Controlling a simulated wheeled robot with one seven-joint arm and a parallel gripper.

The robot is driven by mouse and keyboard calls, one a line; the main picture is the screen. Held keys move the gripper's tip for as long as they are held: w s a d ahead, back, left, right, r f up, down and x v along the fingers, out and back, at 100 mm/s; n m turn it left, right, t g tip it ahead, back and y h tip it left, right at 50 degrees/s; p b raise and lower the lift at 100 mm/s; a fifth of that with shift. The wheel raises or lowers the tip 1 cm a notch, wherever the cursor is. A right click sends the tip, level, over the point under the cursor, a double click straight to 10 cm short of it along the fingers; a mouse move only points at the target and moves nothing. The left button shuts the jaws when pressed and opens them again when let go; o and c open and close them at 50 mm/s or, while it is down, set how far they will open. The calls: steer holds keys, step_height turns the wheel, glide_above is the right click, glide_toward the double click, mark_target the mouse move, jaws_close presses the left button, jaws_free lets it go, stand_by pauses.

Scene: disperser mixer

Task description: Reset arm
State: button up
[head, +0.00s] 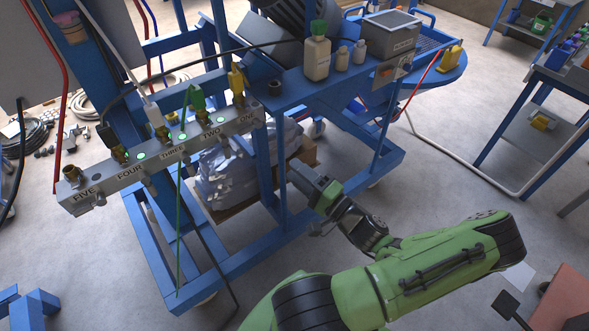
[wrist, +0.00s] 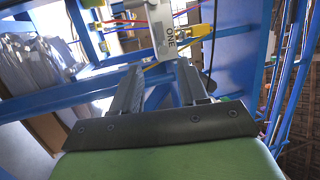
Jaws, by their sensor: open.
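My green arm reaches in from the bottom right of the head view. My gripper (head: 303,176) is beside the blue frame of the mixer, below and to the right of the manifold's ONE end. In the wrist view, the two grey fingers of my gripper (wrist: 158,90) stand apart with nothing between them. The grey manifold (head: 165,157) carries labels from FIVE to ONE. Its ONE end (wrist: 177,35) shows beyond the fingertips in the wrist view. A yellow connector (head: 237,80) stands on port ONE.
The blue frame (head: 228,262) is close to my gripper. A wrapped grey bundle (head: 226,172) lies inside it. Bottles (head: 317,55) and a grey box (head: 389,33) stand on the upper shelf.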

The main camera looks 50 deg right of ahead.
steer(key=w+a+f+n+g+y+p, duration=0.1)
steer(key=w+a+n+g+y+p, duration=0.2)
steer(key=a+n+g+y, duration=0.95)
steer(key=s+a+r+n+g+h+p, duration=0.1)
steer(key=s+a+r+n+h, duration=0.2)
steer(key=r, duration=0.7)
steer(key=s+a+r+n+g+h+p, duration=0.1)
steer(key=s+a+r+n+h+p, duration=0.1)
steer(key=a+r+h, duration=0.6)
step_height(320, 180, up, 2)
steer(key=shift+s+a+r+n+p, duration=0.3)
steer(key=shift+s+a+n, duration=0.35)
steer(key=shift+s, duration=0.45)
